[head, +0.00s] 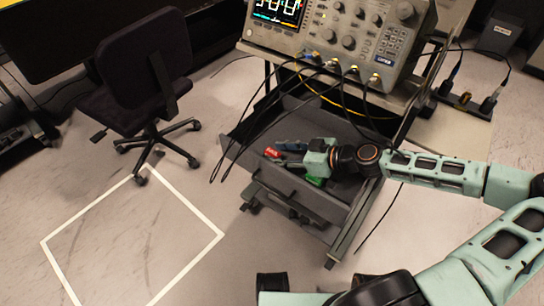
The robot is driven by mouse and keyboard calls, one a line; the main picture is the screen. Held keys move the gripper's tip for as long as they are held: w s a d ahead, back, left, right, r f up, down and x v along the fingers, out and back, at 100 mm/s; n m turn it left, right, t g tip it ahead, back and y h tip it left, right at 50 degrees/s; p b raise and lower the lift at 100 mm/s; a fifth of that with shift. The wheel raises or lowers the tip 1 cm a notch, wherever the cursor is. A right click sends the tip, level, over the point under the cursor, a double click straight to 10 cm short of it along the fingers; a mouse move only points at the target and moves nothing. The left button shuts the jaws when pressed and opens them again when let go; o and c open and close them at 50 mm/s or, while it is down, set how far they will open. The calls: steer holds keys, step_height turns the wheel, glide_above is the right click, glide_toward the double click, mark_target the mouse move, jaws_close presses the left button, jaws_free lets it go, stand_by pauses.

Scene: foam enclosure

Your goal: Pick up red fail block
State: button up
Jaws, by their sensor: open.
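A small red block (272,152) with faint pale marking lies in the open grey drawer (290,188) of the cart, toward its left side. My gripper (286,156) is inside the drawer area, just right of the red block, with its fingers pointing left toward it. The fingers are small and dark in this view. Whether they touch the block cannot be told. A green block (315,181) lies in the drawer below my gripper and is partly hidden by it.
An oscilloscope (340,40) stands on the cart above the drawer. An office chair (140,75) stands at left. A white square outline (205,248) marks clear floor at lower left.

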steer(key=shift+w+a+f, duration=0.25)
steer(key=shift+a, duration=0.2)
steer(key=shift+c, duration=0.7)
jaws_close()
